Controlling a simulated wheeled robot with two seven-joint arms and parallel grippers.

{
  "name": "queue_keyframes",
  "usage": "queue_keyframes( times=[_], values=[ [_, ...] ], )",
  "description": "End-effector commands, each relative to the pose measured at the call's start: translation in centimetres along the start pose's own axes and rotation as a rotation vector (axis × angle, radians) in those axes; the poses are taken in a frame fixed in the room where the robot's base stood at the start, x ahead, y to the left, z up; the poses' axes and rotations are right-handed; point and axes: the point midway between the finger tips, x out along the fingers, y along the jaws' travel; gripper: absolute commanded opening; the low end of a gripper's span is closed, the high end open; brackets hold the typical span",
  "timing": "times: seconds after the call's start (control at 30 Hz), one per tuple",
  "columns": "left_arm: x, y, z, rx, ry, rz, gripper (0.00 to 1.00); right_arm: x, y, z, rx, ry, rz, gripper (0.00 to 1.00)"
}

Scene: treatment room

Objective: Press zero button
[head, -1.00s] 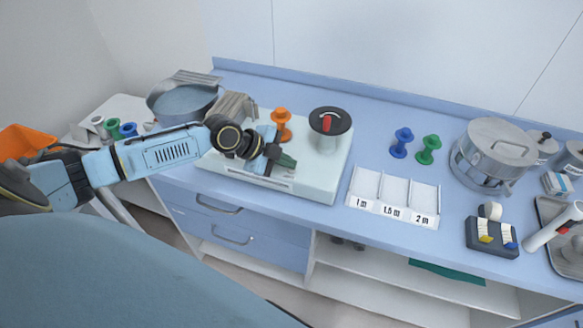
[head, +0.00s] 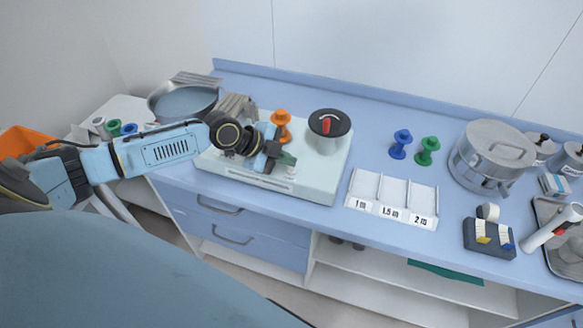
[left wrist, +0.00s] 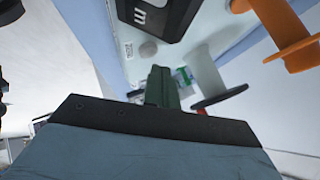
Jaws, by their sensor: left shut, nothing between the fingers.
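A pale flat device (head: 320,180) lies on the blue counter. An orange spool (head: 281,128) and a clear cylinder with a black top and red handle (head: 328,128) stand on it; both show in the left wrist view, the spool (left wrist: 278,28) at upper right. My left gripper (head: 288,160) is shut and empty, low over the device's front part. In the left wrist view its dark green fingers (left wrist: 162,86) point at the device's surface. A round grey button-like spot (left wrist: 148,48) shows beside a small unreadable label. I cannot tell whether the fingers touch anything. My right gripper is out of view.
A metal pan (head: 184,102) stands left of the device. A white tray marked 1 m, 1.5 m and 2 m (head: 391,211) lies right of it. Blue (head: 401,143) and green (head: 428,150) spools and a lidded pot (head: 487,158) stand farther right.

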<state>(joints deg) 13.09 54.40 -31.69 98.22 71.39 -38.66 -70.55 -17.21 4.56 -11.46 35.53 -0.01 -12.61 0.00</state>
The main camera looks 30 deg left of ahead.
Motion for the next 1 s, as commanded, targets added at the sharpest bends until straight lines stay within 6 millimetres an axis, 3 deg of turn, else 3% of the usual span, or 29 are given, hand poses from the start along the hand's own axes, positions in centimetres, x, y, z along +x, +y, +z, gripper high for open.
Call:
queue_keyframes(
  times=[0.17, 0.63, 1.0],
  values=[
    [-0.3, -0.3, -0.2, 0.0, 0.0, 0.0, 0.0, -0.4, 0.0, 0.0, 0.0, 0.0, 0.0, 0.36],
    [-3.5, -2.5, -2.5, 0.001, -0.001, 0.0, 0.0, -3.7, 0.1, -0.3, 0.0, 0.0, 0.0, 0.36],
    [-3.5, -2.5, -2.5, 0.0, 0.0, 0.0, 0.0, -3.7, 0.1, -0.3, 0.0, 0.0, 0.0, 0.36]
  ],
)
